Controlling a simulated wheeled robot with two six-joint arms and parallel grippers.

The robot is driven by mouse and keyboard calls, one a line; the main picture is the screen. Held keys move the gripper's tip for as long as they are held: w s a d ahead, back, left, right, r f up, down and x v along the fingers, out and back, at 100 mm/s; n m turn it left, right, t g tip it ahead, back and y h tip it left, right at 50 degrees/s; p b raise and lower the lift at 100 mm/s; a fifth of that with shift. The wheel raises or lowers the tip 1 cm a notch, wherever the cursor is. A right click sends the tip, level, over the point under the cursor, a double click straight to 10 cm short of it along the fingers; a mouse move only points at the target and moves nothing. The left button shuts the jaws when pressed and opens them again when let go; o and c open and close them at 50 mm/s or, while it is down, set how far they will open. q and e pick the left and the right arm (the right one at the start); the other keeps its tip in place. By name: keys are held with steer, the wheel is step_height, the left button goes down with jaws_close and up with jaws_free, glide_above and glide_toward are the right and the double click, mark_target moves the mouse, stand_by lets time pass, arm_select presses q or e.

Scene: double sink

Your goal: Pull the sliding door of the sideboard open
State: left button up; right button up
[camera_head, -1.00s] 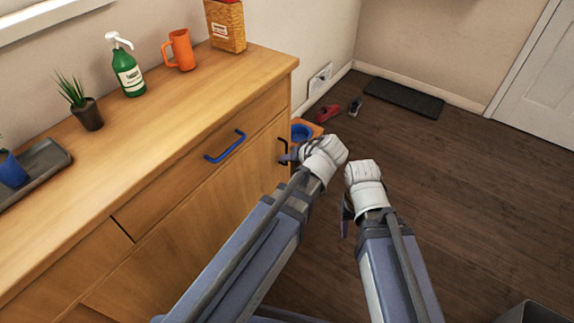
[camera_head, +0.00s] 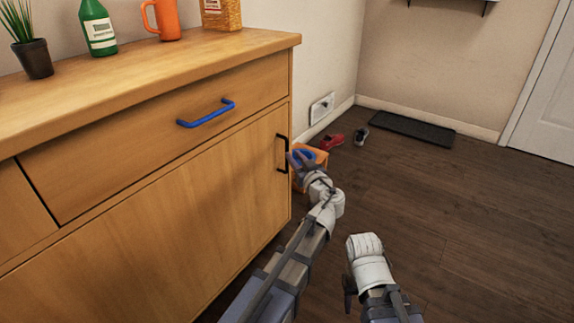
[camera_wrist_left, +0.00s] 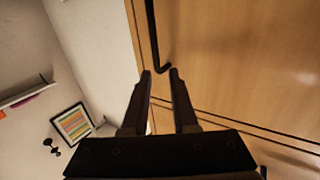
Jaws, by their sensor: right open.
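The wooden sideboard (camera_head: 130,75) fills the left of the head view. Its front has a wide door (camera_head: 190,215) that appears closed, with a black vertical bar handle (camera_head: 279,153) near its right edge. The handle also shows in the left wrist view (camera_wrist_left: 152,35). My left gripper (camera_head: 293,160) is just right of the handle in the head view. In the left wrist view my left gripper (camera_wrist_left: 160,72) is open, its two fingertips apart, with the handle's bent end just beyond them. My right gripper (camera_head: 348,288) hangs low over the floor, its fingers mostly hidden.
A drawer with a blue handle (camera_head: 207,113) is above the door. A plant (camera_head: 35,58), green bottle (camera_head: 98,28), orange mug (camera_head: 163,18) and box (camera_head: 222,14) stand on top. A small orange stool (camera_head: 312,160) stands behind my left gripper. The floor on the right is clear.

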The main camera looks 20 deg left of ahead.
mark_target(287, 146)
arm_select(q)
steer(key=shift+w+d+f+t, duration=0.1)
steer(key=shift+w+f+t, duration=0.2)
steer(key=shift+f, duration=0.1)
steer(key=shift+x, duration=3.9)
steer(key=shift+c, duration=0.3)
jaws_close()
